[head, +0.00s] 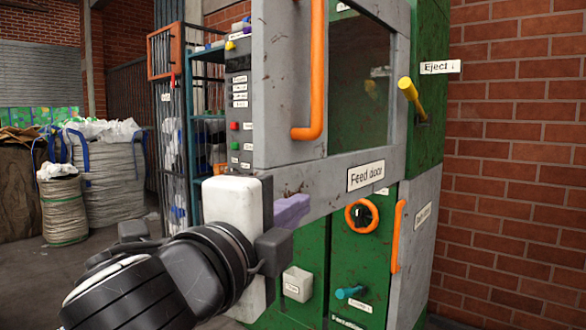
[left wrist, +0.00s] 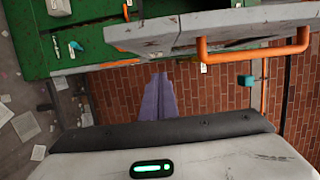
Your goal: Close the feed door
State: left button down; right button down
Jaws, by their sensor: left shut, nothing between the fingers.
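The feed door (head: 290,165) is a grey, scuffed frame with a dark window, a "Feed door" label and a long orange handle (head: 317,90). Its lower edge juts out over the green machine front, so it looks ajar; how far is hard to tell. In the left wrist view the door (left wrist: 170,33) shows edge-on, with its orange handle (left wrist: 250,50). My left gripper (head: 292,211) has its purple fingers together and empty, by the door's lower left corner; contact cannot be told. The fingers also show in the left wrist view (left wrist: 158,98). My right gripper is not in view.
Below the door are an orange ring (head: 362,215), a teal knob (head: 350,292), a white box (head: 298,284) and a second orange handle (head: 398,236). A yellow eject lever (head: 412,97) sticks out at right. Sacks (head: 105,170) stand at far left; brick wall at right.

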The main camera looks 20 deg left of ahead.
aim_at(290, 195)
pick_arm(q)
jog(key=w+a+p, duration=0.2)
jog(key=w+p, duration=0.1)
jog(key=w, duration=0.3)
jog(key=shift+w+a+h, duration=0.25)
jog(key=shift+a+h, duration=0.05)
jog(key=shift+a, duration=0.05)
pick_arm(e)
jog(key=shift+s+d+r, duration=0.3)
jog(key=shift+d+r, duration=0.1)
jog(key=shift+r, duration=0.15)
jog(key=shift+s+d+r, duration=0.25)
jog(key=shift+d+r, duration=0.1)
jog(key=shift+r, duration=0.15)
pick_arm(q)
jog(key=shift+a, duration=0.1)
